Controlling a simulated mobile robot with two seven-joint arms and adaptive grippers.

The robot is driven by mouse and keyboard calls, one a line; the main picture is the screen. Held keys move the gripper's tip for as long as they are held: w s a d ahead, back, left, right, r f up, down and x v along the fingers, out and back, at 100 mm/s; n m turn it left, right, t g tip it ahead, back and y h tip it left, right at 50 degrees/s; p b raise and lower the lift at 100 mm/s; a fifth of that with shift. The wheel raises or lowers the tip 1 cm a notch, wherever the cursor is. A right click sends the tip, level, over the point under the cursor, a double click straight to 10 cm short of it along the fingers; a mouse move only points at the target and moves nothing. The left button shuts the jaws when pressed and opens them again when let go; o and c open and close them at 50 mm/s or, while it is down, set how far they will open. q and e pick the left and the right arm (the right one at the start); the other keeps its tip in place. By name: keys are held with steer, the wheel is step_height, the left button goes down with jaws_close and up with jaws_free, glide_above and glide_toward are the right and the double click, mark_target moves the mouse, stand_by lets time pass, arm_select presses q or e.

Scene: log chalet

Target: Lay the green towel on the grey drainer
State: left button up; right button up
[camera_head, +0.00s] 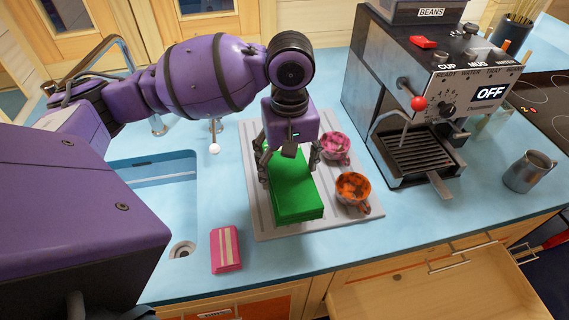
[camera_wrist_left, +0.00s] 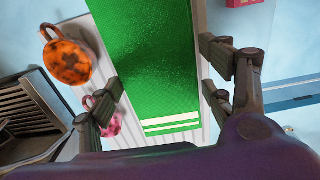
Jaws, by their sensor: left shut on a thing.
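The green towel (camera_head: 296,193) is a folded green block over the middle of the grey drainer (camera_head: 262,221). My left gripper (camera_head: 289,170) points down over the far part of the towel, with its fingers on either side, shut on it. In the left wrist view the towel (camera_wrist_left: 150,50) lies between the fingers and shows pale stripes at one end. I cannot tell whether its underside touches the drainer. My right gripper is not in view.
An orange cup (camera_head: 353,187) and a pink cup (camera_head: 335,147) stand on the drainer, right of the towel. A pink folded cloth (camera_head: 226,249) lies left of the drainer, near the sink (camera_head: 155,180). A coffee machine (camera_head: 425,110) and a metal jug (camera_head: 526,172) stand right. A drawer (camera_head: 440,285) is open below.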

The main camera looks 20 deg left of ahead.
mark_target(280, 167)
arm_select(q)
steer(key=w+a+f, duration=0.1)
steer(key=a+f, duration=0.1)
steer(key=f, duration=0.1)
steer(key=w+a+f, duration=0.1)
steer(key=f, duration=0.1)
steer(key=shift+w+a, duration=0.15)
steer(key=shift+w, duration=0.15)
steer(key=f, duration=0.3)
steer(key=shift+w+a+f+b, duration=0.1)
steer(key=shift+w+a+b, duration=0.15)
steer(key=shift+b, duration=0.15)
steer(key=shift+f, duration=0.35)
steer(key=o, duration=1.1)
steer(key=shift+f, duration=0.1)
steer(key=shift+o, duration=0.2)
